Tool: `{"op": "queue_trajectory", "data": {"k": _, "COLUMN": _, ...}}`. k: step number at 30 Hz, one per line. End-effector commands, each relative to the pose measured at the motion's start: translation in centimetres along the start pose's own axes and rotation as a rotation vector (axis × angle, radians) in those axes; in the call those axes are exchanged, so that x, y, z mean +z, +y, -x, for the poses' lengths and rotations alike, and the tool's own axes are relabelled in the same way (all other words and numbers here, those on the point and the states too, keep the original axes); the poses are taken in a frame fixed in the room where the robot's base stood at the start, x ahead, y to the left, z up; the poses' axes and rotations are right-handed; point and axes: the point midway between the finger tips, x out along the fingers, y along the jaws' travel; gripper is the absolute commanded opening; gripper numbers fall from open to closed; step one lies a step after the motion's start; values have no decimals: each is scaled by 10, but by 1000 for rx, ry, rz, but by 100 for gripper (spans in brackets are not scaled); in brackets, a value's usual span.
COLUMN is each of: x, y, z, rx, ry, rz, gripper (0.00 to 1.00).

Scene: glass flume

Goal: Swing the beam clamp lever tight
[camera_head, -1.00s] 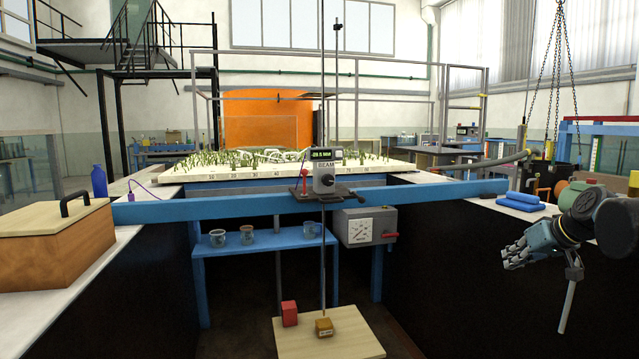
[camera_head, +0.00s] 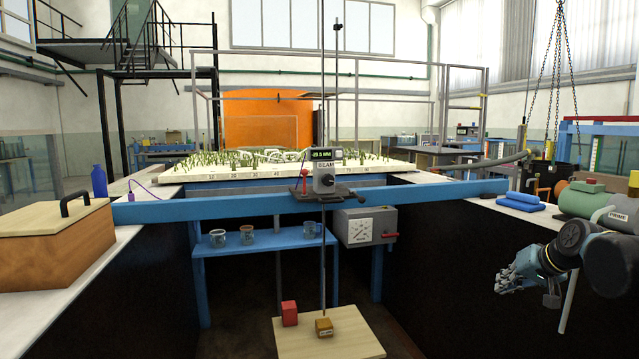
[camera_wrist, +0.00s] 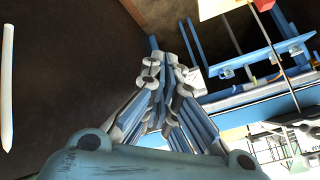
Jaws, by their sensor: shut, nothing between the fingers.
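The blue beam (camera_head: 230,207) spans the dark channel. A grey carriage (camera_head: 324,183) labelled BEAM sits on it with a small lit display (camera_head: 321,154). A small red-topped upright part (camera_head: 304,176) stands at the carriage's left, and a dark lever (camera_head: 348,195) reaches out to its right. I cannot tell which is the clamp lever or how tight it is. My gripper (camera_head: 507,279) is at the right, lower than the beam and well apart from the carriage. In the wrist view my gripper (camera_wrist: 166,62) has its fingers together with nothing held.
A grey gauge box (camera_head: 368,226) with a red handle hangs below the beam. A blue shelf (camera_head: 265,241) holds glass beakers. A wooden box (camera_head: 55,240) stands on the left ledge. Blue cloths (camera_head: 521,202) and a green tank (camera_head: 585,199) stand on the right ledge. The channel's middle is open.

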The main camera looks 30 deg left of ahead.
Motion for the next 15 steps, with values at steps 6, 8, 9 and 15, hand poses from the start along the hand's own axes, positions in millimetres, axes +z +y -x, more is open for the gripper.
{"op": "queue_trajectory", "data": {"k": 6, "x": -36, "y": -83, "z": -17, "rx": -190, "ry": 94, "rz": -48, "gripper": 0}}
{"op": "queue_trajectory", "data": {"k": 8, "x": -45, "y": -108, "z": -20, "rx": -246, "ry": 117, "rz": -69, "gripper": 0}}
{"op": "queue_trajectory", "data": {"k": 9, "x": -51, "y": -124, "z": -22, "rx": -283, "ry": 132, "rz": -84, "gripper": 0}}
{"op": "queue_trajectory", "data": {"k": 15, "x": -72, "y": -204, "z": -26, "rx": -462, "ry": 193, "rz": -177, "gripper": 0}}
